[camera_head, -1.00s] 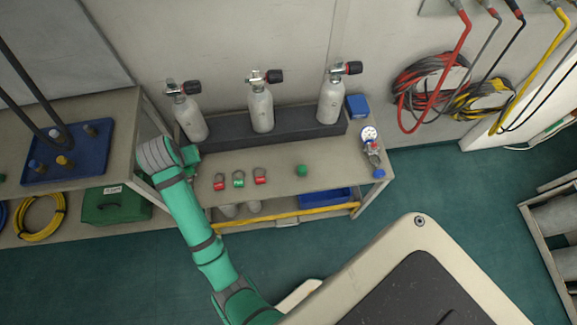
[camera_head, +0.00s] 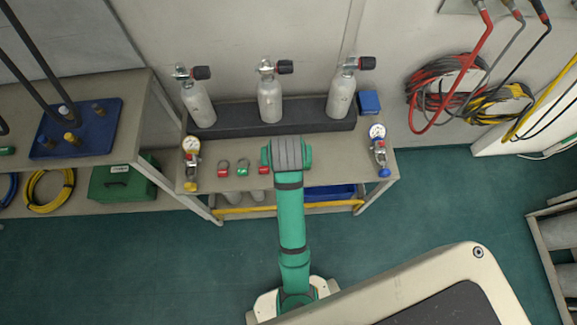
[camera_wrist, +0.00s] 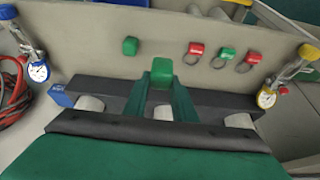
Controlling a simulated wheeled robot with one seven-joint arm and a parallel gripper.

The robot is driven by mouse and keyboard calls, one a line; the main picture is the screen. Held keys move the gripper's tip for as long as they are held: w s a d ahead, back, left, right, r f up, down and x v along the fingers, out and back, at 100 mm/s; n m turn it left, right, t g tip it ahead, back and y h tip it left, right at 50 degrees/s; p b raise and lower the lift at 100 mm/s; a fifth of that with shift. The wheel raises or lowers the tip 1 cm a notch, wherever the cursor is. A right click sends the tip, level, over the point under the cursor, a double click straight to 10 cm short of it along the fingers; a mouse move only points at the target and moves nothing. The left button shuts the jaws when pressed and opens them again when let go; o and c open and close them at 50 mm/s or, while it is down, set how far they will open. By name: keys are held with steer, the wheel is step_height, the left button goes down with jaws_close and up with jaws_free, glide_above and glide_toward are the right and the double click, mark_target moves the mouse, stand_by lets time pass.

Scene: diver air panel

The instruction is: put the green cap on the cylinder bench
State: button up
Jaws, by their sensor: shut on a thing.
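The cylinder bench (camera_head: 330,178) is a beige table with a dark rack and three grey cylinders at its back; its top also shows in the wrist view (camera_wrist: 90,40). My gripper (camera_wrist: 162,84) is shut on a green cap (camera_wrist: 162,74), held between its green fingers over the bench. In the head view my wrist (camera_head: 287,153) hides the fingers and the held cap. A second green cap-like piece (camera_wrist: 130,46) sits on the bench top, apart from the gripper; my wrist hides it in the head view. How high the held cap is, I cannot tell.
Red (camera_head: 223,170) and green (camera_head: 243,172) ringed tags lie left of my wrist. Gauge regulators stand at the left (camera_head: 191,160) and right (camera_head: 378,150) ends. A blue box (camera_head: 369,102) sits at the back right. Bench top between the wrist and right regulator looks clear.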

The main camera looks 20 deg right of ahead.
steer(key=s+d, duration=0.2)
steer(key=s, duration=0.8)
steer(key=shift+n, duration=0.3)
steer(key=w+f, duration=0.2)
steer(key=w, duration=0.2)
steer(key=w+f, duration=0.3)
steer(key=w, duration=0.1)
steer(key=w+f, duration=0.3)
steer(key=w, duration=0.2)
steer(key=shift+a, duration=0.2)
steer(key=shift+w+f, duration=0.55)
steer(key=shift+f, duration=1.5)
steer(key=shift+f, duration=0.1)
steer(key=o, duration=1)
